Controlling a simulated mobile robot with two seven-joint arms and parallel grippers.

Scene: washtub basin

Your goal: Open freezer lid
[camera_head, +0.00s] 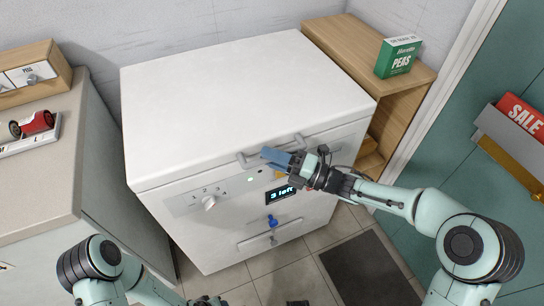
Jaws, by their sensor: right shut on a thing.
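The white chest freezer's lid (235,90) lies flat and looks closed on the freezer body (215,235). A grey bar handle (248,160) runs along the lid's front edge. My right gripper (277,157), with blue fingers, reaches in from the right and is shut on the handle near its middle; the fingers hide part of the bar. My left arm comes in at the bottom left, and its gripper is at the bottom edge, too cut off to read.
The freezer front has a dial (209,202), a display (281,194) reading "3 left" and a blue knob (271,221). A wooden shelf (345,50) with a green peas box (398,56) stands at right. A counter (50,150) stands at left. A dark mat (368,270) lies on the floor.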

